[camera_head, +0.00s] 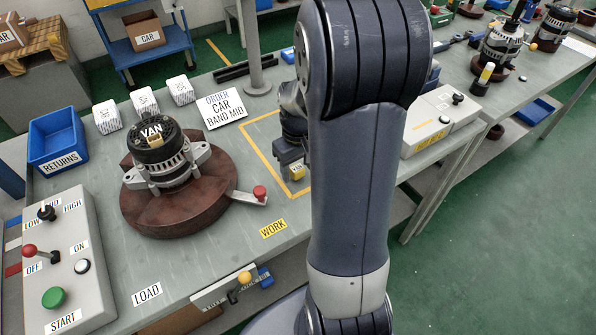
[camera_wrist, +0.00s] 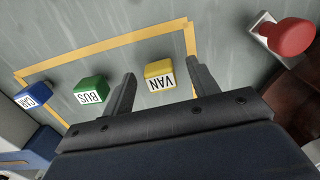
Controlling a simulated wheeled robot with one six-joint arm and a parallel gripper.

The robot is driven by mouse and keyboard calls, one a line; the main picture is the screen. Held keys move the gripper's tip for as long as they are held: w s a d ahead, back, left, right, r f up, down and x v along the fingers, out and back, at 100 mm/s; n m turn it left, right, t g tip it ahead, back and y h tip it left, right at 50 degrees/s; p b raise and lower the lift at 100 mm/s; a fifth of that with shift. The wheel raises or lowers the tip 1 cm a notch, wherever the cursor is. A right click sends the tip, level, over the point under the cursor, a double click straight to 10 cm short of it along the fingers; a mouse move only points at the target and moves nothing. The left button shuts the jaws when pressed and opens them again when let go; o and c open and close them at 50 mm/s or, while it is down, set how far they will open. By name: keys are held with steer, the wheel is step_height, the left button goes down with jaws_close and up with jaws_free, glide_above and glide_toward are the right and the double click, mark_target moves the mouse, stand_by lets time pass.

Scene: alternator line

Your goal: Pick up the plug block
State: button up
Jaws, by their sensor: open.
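Three plug blocks sit inside the yellow-outlined area in the wrist view: a yellow one marked VAN (camera_wrist: 159,74), a green one marked BUS (camera_wrist: 91,90) and a blue one marked CAR (camera_wrist: 34,96). My gripper (camera_wrist: 158,66) is open and empty. The yellow block appears between its two fingers, the green one just outside the left finger. Whether the fingers are at block height I cannot tell. In the head view my gripper is over the outlined area, and the yellow block (camera_head: 298,172) shows by it. My arm hides the other two blocks there.
A round brown turntable (camera_head: 210,205) carries an alternator (camera_head: 165,160) with a VAN-marked top. A red knob (camera_wrist: 292,36) stands near my gripper. An order card (camera_head: 221,106) reads CAR, BAND MID. A control panel (camera_head: 85,262) and blue RETURNS bin (camera_head: 58,139) stand left.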

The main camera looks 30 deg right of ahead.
mark_target(297, 168)
steer(key=shift+w+f, duration=0.3)
steer(key=shift+f, duration=0.5)
steer(key=shift+c, duration=0.2)
steer(key=c, duration=1)
step_height(297, 168, up, 10)
steer(key=shift+f, duration=0.1)
step_height(297, 168, up, 4)
steer(key=p, duration=0.3)
steer(key=shift+f, duration=0.1)
